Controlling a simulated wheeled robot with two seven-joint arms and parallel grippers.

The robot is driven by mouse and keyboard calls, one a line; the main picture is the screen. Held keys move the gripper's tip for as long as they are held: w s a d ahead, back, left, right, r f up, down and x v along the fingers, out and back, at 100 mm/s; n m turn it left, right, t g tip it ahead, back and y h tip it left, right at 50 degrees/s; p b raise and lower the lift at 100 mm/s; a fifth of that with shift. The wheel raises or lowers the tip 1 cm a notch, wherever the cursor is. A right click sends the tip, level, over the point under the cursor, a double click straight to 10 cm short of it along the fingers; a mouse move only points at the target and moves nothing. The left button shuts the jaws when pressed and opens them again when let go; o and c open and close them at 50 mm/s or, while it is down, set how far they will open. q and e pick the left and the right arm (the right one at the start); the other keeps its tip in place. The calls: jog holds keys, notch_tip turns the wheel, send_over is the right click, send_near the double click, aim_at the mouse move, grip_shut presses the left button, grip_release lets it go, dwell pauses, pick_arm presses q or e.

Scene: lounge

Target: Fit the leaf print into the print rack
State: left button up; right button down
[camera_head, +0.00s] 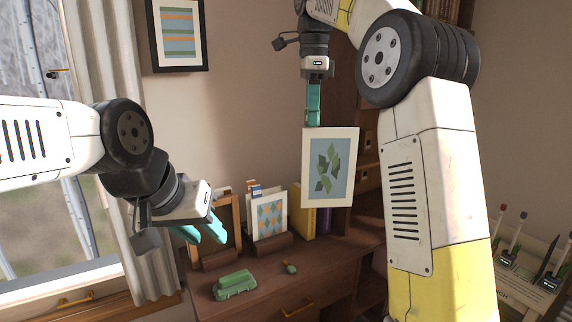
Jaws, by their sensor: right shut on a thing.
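The leaf print (344,195), a pale-bordered card with green leaves on blue, hangs upright in the air above the cabinet top. My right gripper (313,122) points down and is shut on its top edge, near the left corner. Below stand wooden holders: one (273,246) carries a diamond-patterned print (270,217), and one to its left (220,260) has a brown frame or panel behind it. I cannot tell for sure which is the print rack. My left gripper (205,236) is open and empty, in front of the left holder, partly covering it.
Yellow and purple books (303,222) stand behind the leaf print. A framed striped picture (178,34) hangs on the wall. A stand with tools (525,262) is at right.

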jog(key=shift+w+f+n, duration=0.1)
jog(key=shift+f+n, duration=0.2)
jog(key=shift+f, duration=0.45)
jog(key=shift+s+d+f, duration=0.2)
jog(key=shift+d+f, duration=0.05)
jog(key=shift+f, duration=0.3)
jog(key=s+d+f+n, duration=0.1)
jog(key=d+f+n, duration=0.2)
jog(key=f, duration=1)
jog(key=s+d+f+n, duration=0.2)
jog(key=f+n, duration=0.6)
jog(key=f, duration=0.6)
jog(key=s+d+f+n, duration=0.1)
jog(key=d+f+n, duration=0.2)
jog(key=f, duration=1.1)
jog(key=n, duration=0.2)
jog(key=shift+s+d+f+n, duration=0.2)
jog(key=shift+s+d+n, duration=0.15)
jog(key=shift+n, duration=0.05)
